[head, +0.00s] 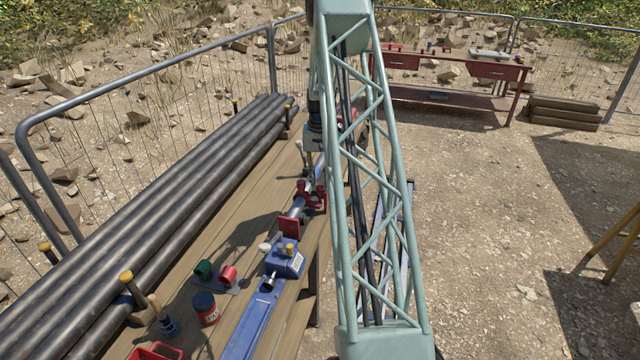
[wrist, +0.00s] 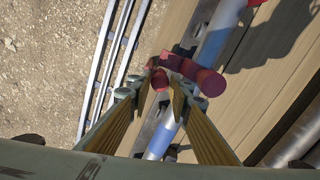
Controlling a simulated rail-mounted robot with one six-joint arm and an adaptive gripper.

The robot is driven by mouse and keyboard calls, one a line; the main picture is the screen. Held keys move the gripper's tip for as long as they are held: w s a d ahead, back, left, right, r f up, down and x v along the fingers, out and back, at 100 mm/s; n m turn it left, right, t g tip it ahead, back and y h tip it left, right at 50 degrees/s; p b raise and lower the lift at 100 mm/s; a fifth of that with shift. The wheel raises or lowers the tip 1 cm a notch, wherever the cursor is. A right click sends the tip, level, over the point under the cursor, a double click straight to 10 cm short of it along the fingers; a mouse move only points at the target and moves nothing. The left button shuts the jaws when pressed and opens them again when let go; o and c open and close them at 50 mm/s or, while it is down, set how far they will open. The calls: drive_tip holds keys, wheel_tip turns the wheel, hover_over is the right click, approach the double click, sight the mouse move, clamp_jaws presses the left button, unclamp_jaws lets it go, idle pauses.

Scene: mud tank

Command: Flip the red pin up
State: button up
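In the wrist view, a red pin-like part (wrist: 160,79) appears between the tips of my gripper (wrist: 162,88). It joins a thicker red piece (wrist: 205,80) that lies across the grey and blue tube. The fingers are apart, with tube and bench visible between them; whether either finger touches the red part I cannot tell. In the head view, my gripper (head: 308,172) points down just above a red clamp (head: 312,198) on the bench. The arm's lattice link hides part of this area, and the pin is too small to make out there.
A blue block with a yellow knob (head: 286,262) sits on a blue rail (head: 251,325) nearer the camera. Long dark pipes (head: 150,200) lie along the left. A red workbench (head: 450,70) stands far back.

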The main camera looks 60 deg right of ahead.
clamp_jaws()
drive_tip(key=shift+r+p, duration=0.55)
drive_tip(key=shift+r, duration=1.65)
drive_tip(key=o, duration=0.5)
unclamp_jaws()
drive_tip(key=shift+r, duration=0.1)
wheel_tip(320, 180, up, 12)
